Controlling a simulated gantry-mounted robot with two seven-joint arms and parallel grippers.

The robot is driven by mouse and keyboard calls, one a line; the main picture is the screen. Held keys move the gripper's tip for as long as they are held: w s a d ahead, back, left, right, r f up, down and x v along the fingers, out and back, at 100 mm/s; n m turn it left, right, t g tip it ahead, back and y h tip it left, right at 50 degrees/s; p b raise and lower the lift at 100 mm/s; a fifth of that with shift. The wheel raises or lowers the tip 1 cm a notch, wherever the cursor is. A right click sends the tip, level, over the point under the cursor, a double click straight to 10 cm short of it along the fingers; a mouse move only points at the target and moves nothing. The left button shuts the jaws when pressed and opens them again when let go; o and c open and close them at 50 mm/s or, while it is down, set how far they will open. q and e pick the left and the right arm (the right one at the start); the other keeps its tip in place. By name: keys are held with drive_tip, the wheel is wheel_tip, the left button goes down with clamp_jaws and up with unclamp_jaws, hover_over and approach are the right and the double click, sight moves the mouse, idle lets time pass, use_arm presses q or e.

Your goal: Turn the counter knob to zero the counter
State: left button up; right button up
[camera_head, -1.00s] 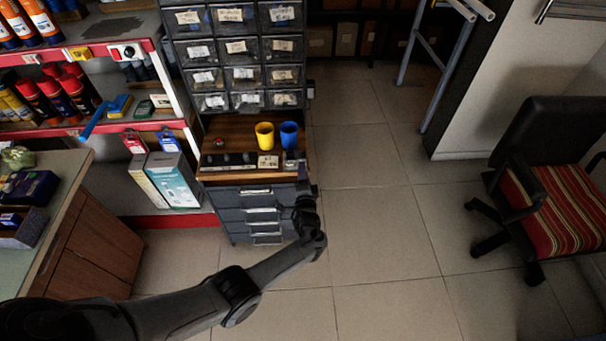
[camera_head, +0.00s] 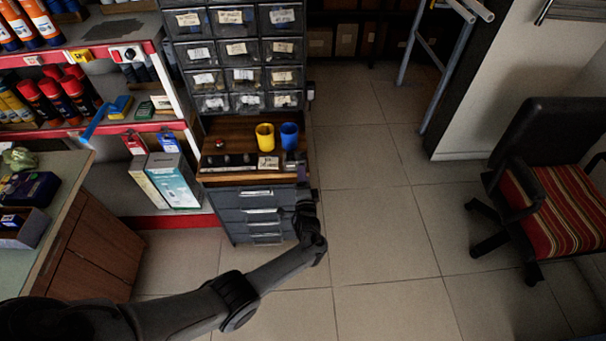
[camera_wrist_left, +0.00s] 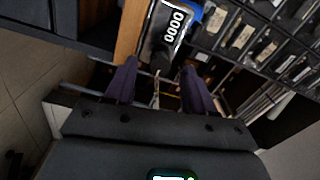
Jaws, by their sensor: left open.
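The counter (camera_wrist_left: 165,35) is a dark box whose white display digits appear to read 0000. It is at the top of the left wrist view, on the edge of the wooden worktop. A small dark part that looks like its knob (camera_wrist_left: 160,61) is between the fingertips of my left gripper (camera_wrist_left: 159,68). The purple fingers are spread apart, and I see a gap on each side of that part. In the head view my left gripper (camera_head: 300,176) is at the right end of the worktop, mostly covering the counter. My right gripper is in neither view.
A yellow cup (camera_head: 265,136) and a blue cup (camera_head: 289,136) stand on the wooden worktop (camera_head: 232,130). A drawer cabinet (camera_head: 240,50) rises behind it. A striped chair (camera_head: 560,205) stands at right. The tiled floor (camera_head: 385,230) between is clear.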

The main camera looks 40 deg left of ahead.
use_arm(q)
drive_tip(key=p+v, duration=0.3)
drive_tip(key=v, duration=0.6)
drive_tip(key=shift+s+d, duration=0.2)
drive_tip(key=shift+s, duration=0.05)
